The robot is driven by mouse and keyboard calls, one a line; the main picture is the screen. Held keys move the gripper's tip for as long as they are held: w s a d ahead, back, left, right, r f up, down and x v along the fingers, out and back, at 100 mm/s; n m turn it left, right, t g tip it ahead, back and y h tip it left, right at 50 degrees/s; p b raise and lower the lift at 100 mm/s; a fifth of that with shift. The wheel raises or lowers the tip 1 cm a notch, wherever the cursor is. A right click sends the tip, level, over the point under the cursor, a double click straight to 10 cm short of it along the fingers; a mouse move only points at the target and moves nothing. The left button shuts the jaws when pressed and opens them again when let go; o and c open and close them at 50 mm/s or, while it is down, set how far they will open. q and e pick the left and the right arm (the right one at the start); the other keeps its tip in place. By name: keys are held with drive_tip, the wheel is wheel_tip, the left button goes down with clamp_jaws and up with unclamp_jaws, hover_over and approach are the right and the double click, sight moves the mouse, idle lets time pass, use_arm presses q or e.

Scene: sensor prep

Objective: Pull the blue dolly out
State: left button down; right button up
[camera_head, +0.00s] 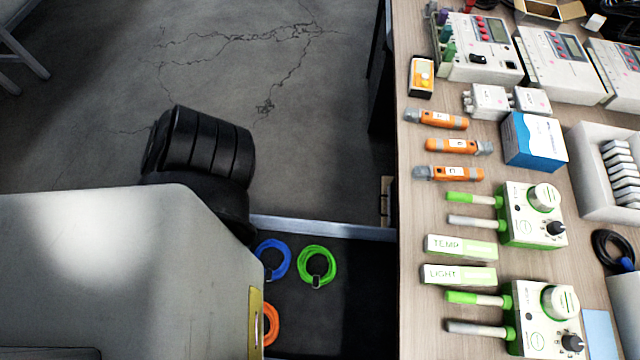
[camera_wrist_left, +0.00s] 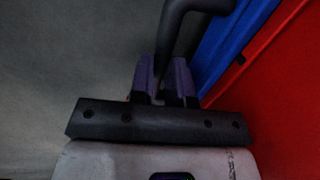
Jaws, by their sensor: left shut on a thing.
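The blue dolly (camera_wrist_left: 222,42) shows in the left wrist view as a blue strip at the upper right. A black curved handle (camera_wrist_left: 178,22) stands beside its left edge. My left gripper (camera_wrist_left: 164,68) is shut on the lower end of this handle, with its two dark purple fingers on either side of it. The rest of the dolly is outside the wrist view, and I cannot make it out in the head view. My left gripper is hidden in the head view. My right gripper is in neither view.
A red surface (camera_wrist_left: 275,95) lies right beside the blue strip. In the head view, a workbench (camera_head: 408,215) with instruments fills the right. A dark surface (camera_head: 340,315) left of it holds blue, green and orange cable coils. Cracked grey floor (camera_head: 310,95) beyond is open.

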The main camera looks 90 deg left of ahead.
use_arm(q)
drive_tip(key=shift+a+f, duration=0.15)
drive_tip(key=c, duration=1.1)
unclamp_jaws()
drive_tip(key=shift+w, duration=0.1)
wheel_tip(320, 180, up, 12)
drive_tip(key=s+p, duration=0.2)
drive_tip(key=p, duration=0.7)
drive_tip(key=shift+s, duration=0.15)
drive_tip(key=shift+a, duration=0.15)
